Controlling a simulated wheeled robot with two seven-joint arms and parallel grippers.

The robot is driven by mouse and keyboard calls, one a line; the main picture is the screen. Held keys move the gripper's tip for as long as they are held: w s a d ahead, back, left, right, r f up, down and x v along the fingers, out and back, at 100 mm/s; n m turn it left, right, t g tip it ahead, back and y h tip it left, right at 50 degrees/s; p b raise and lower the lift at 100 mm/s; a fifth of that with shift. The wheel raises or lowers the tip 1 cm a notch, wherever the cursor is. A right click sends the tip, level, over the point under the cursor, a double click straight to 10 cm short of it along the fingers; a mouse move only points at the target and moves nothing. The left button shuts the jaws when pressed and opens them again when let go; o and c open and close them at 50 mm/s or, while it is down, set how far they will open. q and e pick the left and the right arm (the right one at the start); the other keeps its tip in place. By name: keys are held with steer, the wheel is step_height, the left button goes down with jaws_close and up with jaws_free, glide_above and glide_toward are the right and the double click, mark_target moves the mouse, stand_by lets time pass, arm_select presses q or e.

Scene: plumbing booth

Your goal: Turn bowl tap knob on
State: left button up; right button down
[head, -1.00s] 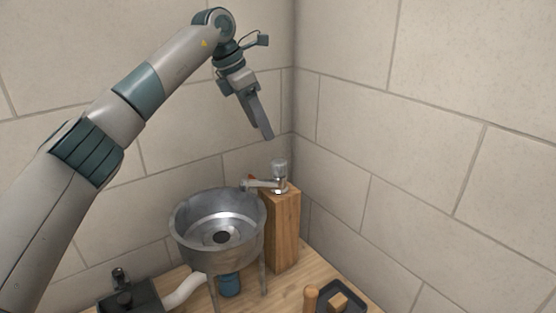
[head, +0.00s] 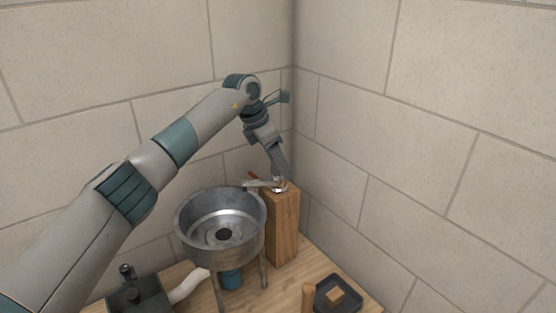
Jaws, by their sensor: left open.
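The bowl tap (head: 264,184) stands on top of a wooden block, its spout pointing left over the metal bowl (head: 222,222). Its knob is hidden behind my left gripper's fingers. My left gripper (head: 280,177) points down at the tap from above, its fingertips at the knob's place. It is open; I cannot tell whether the fingers touch the knob. My right gripper is not in view.
The wooden block (head: 284,228) stands in the corner close to the tiled walls. A black tray (head: 338,296) with a small wooden piece lies at the front right. A dark box-like fixture (head: 138,297) and a white pipe (head: 188,286) are at the front left.

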arm_select(q)
steer(key=shift+c, duration=0.9)
steer(key=c, duration=0.9)
